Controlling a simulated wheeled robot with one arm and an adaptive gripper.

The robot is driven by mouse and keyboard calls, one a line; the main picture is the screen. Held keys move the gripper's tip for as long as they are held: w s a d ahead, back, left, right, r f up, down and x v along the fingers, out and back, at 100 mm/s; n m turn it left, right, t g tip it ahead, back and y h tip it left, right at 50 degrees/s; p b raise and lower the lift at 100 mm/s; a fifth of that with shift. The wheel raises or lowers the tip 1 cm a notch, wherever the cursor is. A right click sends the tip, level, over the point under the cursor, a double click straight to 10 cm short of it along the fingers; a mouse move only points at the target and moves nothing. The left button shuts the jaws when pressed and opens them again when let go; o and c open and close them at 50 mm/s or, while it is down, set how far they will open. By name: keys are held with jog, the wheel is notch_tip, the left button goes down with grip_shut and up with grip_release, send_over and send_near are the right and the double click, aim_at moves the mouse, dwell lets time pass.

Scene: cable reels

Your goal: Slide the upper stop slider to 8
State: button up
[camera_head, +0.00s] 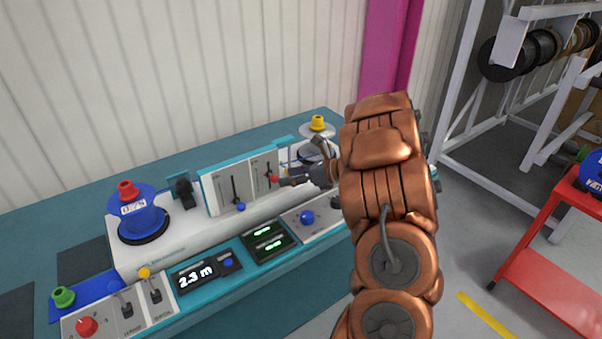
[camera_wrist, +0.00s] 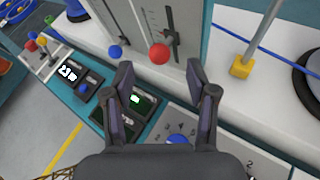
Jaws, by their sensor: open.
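An upright white panel (camera_head: 218,193) on the machine carries two vertical slot sliders. The left one has a blue knob (camera_head: 241,207), low in its slot. The right one has a red knob (camera_head: 273,179), also low. I cannot read which one is the upper stop, nor the scale numbers. My gripper (camera_head: 298,161) is open in front of the panel's right part. In the wrist view, the red knob (camera_wrist: 159,54) appears between and just beyond my open fingertips (camera_wrist: 158,66); contact cannot be told. The blue knob (camera_wrist: 115,52) is left of the left finger.
Below is a teal console with a 2.3 m display (camera_head: 196,276), a green-lit display (camera_head: 268,241) and a blue dial (camera_head: 307,217). A blue reel (camera_head: 140,217) stands left; a yellow guide block (camera_wrist: 241,67) is right of the panel. A red cart (camera_head: 560,270) stands far right.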

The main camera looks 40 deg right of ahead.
aim_at(273, 177)
jog(key=shift+p+x, duration=0.35)
jog(key=shift+x, duration=1.6)
grip_shut()
jog(key=c, duration=0.7)
grip_release()
grip_shut()
jog(key=shift+r+p, duration=0.9)
jog(key=shift+r, duration=0.7)
jog(key=o, duration=0.7)
grip_release()
